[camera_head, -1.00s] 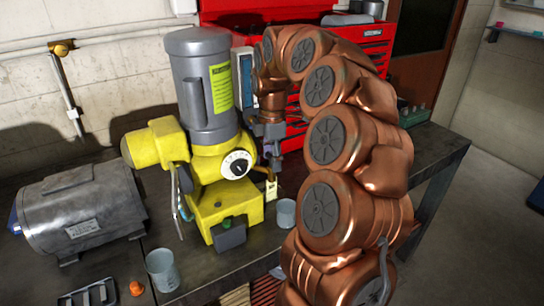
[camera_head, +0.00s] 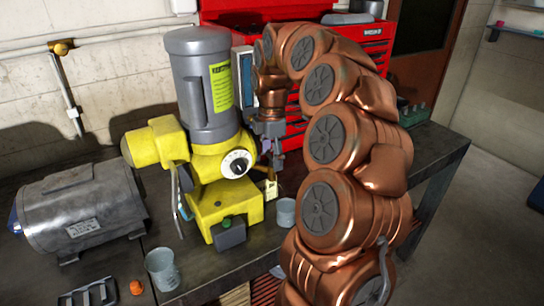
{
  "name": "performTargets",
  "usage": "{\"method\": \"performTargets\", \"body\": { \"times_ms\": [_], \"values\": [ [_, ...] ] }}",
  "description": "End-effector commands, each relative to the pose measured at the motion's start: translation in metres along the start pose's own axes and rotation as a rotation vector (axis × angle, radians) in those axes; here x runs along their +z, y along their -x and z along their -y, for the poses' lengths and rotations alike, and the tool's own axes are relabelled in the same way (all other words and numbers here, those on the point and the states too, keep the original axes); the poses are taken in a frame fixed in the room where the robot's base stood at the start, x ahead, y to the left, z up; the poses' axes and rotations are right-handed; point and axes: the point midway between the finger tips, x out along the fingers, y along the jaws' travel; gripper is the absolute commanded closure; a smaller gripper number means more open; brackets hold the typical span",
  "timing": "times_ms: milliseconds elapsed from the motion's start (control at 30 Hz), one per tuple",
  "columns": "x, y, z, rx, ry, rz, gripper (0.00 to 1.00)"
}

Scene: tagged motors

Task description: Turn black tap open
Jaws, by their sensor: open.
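A yellow and grey motor-driven machine (camera_head: 210,110) stands upright on the bench. Its front has a white dial with a black knob (camera_head: 237,166), the only black tap-like part I can make out. A small brass fitting with a pale tag (camera_head: 270,188) sticks out at the machine's right side, below my gripper. My gripper (camera_head: 273,156) points down just right of the dial, apart from the black knob. It is open and nothing shows between its fingers. The fingertips are small and dark here, so their exact gap is hard to see.
A grey motor (camera_head: 85,210) lies on the bench at left. Two grey cups (camera_head: 162,270) (camera_head: 285,212) and an orange item (camera_head: 136,287) stand near the front. A red tool chest (camera_head: 355,45) is behind my arm. A dark lever (camera_head: 180,195) hangs on the machine's left.

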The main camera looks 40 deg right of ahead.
Motion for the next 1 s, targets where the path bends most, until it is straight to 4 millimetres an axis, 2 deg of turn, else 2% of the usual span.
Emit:
{"method": "performTargets", "body": {
  "times_ms": [700, 1000],
  "values": [
    [-0.001, 0.088, -0.001, 0.0, 0.001, 0.0, 0.21],
    [0.0, 0.111, 0.0, -0.001, 0.0, 0.001, 0.21]
  ]
}}
